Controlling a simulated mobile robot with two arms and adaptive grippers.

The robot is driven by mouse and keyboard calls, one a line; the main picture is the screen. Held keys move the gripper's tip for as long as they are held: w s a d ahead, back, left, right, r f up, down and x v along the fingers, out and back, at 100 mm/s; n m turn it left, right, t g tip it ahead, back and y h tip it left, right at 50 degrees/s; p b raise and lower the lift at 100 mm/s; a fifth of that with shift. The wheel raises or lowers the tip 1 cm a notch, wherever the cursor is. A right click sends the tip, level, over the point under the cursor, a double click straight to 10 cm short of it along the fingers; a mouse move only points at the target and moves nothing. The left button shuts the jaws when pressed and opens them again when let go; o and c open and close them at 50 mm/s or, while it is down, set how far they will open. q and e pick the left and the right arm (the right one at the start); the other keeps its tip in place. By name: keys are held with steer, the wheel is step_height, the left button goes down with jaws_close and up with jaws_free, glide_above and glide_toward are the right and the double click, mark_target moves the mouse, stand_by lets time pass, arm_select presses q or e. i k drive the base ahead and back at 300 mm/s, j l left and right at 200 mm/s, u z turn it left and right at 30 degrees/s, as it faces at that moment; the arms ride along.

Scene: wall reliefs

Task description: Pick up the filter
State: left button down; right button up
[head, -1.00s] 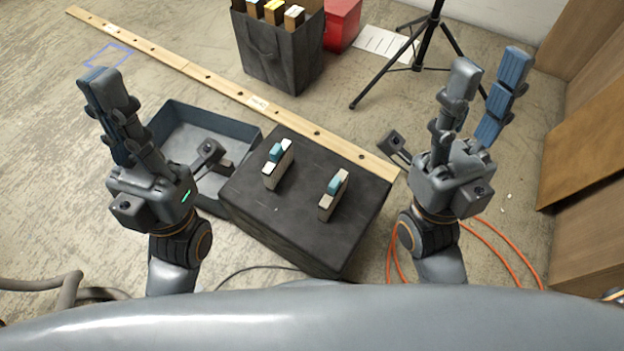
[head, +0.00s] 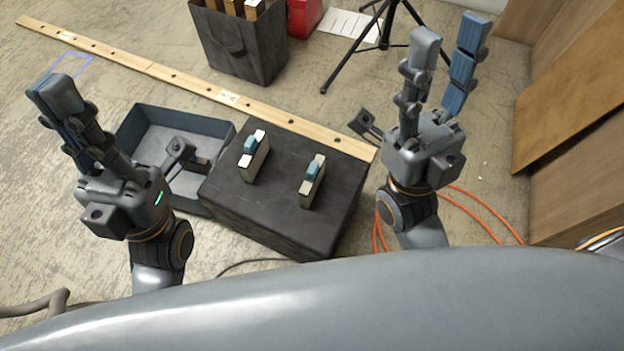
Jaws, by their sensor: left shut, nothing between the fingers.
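Two small pale blocks, each with a teal piece on it, stand apart on top of a dark box (head: 285,228). The left block (head: 257,163) and the right block (head: 313,184) look alike; they look like filters, but I cannot tell which one is meant. My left gripper (head: 55,92) is shut and empty, raised to the left of the box and clear of both blocks. My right gripper (head: 447,45) is open and empty, its fingers spread, to the right of the box. Neither gripper touches a block.
A blue-grey open tray (head: 130,130) adjoins the box on the left. A long wooden rail (head: 190,85) runs behind. Further back are a dark bin (head: 240,50), a red box (head: 303,15) and a tripod (head: 385,35). An orange cable (head: 490,220) lies at right.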

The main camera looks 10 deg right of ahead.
mark_target(256, 147)
steer(key=k+j+u, duration=0.15)
steer(key=u, duration=1.2)
steer(key=l+u, duration=0.1)
steer(key=u, duration=0.8)
steer(key=l+u, duration=0.1)
steer(key=u, duration=1.3)
steer(key=k+j+z, duration=0.15)
steer(key=k+z, duration=0.25)
steer(key=k+j+z, duration=0.1)
steer(key=z, duration=0.3)
steer(key=k+l+z, duration=0.2)
steer(key=z, duration=0.15)
steer(key=k+l+z, duration=0.15)
steer(key=l+z, duration=0.2)
steer(key=l, duration=0.1)
